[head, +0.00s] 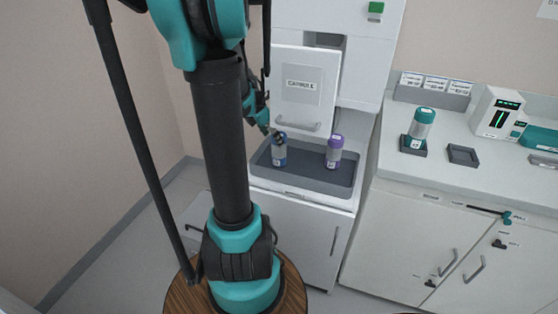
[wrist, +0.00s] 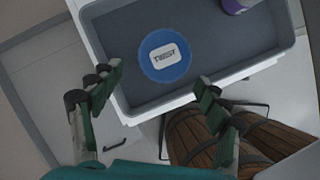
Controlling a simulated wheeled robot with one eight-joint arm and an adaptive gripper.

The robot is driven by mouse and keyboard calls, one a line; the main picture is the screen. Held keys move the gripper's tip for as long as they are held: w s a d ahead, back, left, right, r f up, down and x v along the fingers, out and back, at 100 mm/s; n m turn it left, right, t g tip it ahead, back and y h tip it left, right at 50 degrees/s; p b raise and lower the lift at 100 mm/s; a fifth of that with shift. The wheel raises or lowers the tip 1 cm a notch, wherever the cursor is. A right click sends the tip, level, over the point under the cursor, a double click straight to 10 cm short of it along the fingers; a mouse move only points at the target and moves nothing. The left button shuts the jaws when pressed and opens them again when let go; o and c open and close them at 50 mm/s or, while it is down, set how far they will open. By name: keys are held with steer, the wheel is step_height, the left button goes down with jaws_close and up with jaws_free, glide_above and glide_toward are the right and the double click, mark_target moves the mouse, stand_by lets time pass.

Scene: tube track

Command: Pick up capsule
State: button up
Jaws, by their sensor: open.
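A capsule with a blue top (head: 279,158) stands upright in the grey tray (head: 310,186) of the white station. From above in the wrist view, its round blue lid (wrist: 148,72) carries a white label with dark lettering. A second capsule with a purple lid (head: 335,150) stands to its right; its edge also shows in the wrist view (wrist: 236,4). My gripper (head: 275,132) is over the blue-topped capsule and partly covers its top. In the wrist view my gripper (wrist: 158,84) is open and empty, its fingertips apart on either side of and just below the lid.
A raised white door marked "CAPSULE" (head: 303,86) stands behind the tray. On the right counter are a teal-lidded capsule (head: 423,122) in a dark holder, an empty square holder (head: 463,155) and a white device (head: 497,112). The tray's rim surrounds the capsules.

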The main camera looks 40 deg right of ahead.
steer(key=d, duration=0.3)
steer(key=shift+s, duration=0.2)
steer(key=shift+f, duration=0.55)
steer(key=shift+c, duration=0.4)
steer(key=c, duration=1.3)
